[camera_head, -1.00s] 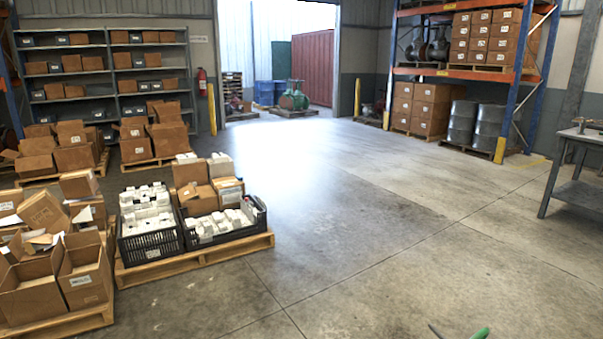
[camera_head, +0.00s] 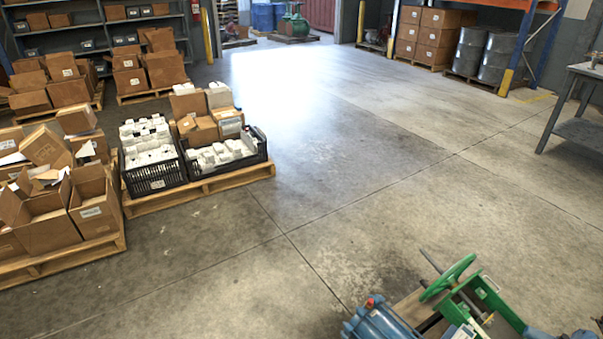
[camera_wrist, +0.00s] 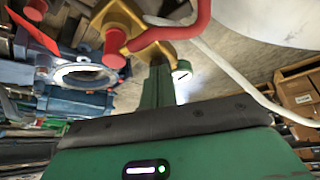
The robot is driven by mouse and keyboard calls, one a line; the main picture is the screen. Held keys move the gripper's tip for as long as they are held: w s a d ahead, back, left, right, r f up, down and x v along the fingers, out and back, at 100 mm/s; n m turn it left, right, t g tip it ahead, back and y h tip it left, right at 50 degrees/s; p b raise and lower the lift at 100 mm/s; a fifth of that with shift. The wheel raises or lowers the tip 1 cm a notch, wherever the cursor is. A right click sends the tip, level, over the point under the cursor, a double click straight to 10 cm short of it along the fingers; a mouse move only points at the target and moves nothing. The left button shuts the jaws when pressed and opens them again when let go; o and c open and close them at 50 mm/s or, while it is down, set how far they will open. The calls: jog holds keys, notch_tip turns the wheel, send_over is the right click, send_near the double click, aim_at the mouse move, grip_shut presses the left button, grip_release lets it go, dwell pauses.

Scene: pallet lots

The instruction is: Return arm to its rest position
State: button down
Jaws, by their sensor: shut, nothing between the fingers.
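In the wrist view my gripper (camera_wrist: 158,88) shows as a green housing with a small status light at the bottom, a dark grey band above it and narrow green fingers together in the middle. The fingers are shut with nothing seen between them. Brass-coloured fittings with red parts (camera_wrist: 115,42) lie just beyond the fingertips and partly overlap them in the picture; I cannot tell whether they touch. My gripper and arm do not show in the head view.
A pallet with a green handwheel (camera_head: 447,277) and blue metal parts (camera_head: 380,322) is close at the bottom right. Pallets with cartons (camera_head: 92,205) and black crates (camera_head: 155,176) stand at left. A workbench (camera_head: 580,120) is at right. The middle floor is clear.

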notch_tip(320, 180, up, 4)
jog(key=shift+f+p, duration=0.1)
jog(key=shift+p, duration=1.1)
